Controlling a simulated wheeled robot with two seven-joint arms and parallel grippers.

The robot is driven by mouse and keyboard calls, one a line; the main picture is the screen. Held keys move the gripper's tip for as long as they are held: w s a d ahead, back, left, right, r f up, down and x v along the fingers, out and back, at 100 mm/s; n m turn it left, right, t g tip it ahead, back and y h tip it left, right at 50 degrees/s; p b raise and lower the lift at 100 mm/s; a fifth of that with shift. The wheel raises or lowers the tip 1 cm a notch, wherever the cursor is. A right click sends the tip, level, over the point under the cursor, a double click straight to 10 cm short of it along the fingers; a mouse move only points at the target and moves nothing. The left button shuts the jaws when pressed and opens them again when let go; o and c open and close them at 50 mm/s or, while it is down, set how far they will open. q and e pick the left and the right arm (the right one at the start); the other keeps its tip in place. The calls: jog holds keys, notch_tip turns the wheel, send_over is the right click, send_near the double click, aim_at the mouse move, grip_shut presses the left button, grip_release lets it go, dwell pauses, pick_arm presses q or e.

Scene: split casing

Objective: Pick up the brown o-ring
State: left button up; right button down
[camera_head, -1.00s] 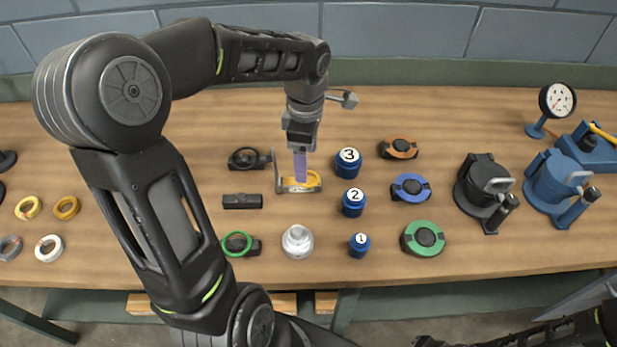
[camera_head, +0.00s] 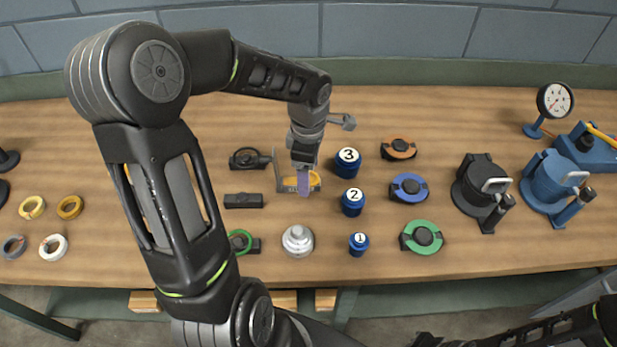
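A brown ring (camera_head: 398,147) sits around a black round part at the back of the table, right of the blue cylinder marked 3. My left gripper (camera_head: 304,184) points down over a grey bracket (camera_head: 281,172) with a yellow-orange part (camera_head: 314,178), left of the brown ring and apart from it. The fingers hide part of the yellow-orange part. My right arm shows at the lower right; its gripper is not clearly in view.
Blue cylinders marked 3 (camera_head: 347,163), 2 (camera_head: 352,202) and 1 (camera_head: 359,244) stand mid-table. A blue ring part (camera_head: 409,187) and a green one (camera_head: 421,237) lie in front of the brown ring. Dark (camera_head: 481,190) and blue (camera_head: 552,186) devices stand at right.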

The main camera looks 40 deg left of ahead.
pick_arm(q)
jog(key=shift+f+b, duration=0.25)
jog(key=shift+b, duration=0.25)
dwell(0.4)
jog(key=shift+c, duration=0.4)
grip_shut()
dwell(0.5)
jog(key=shift+r+p, duration=0.2)
jog(key=shift+p, duration=0.15)
notch_tip(320, 180, up, 10)
jog(key=b, duration=0.1)
dwell(0.6)
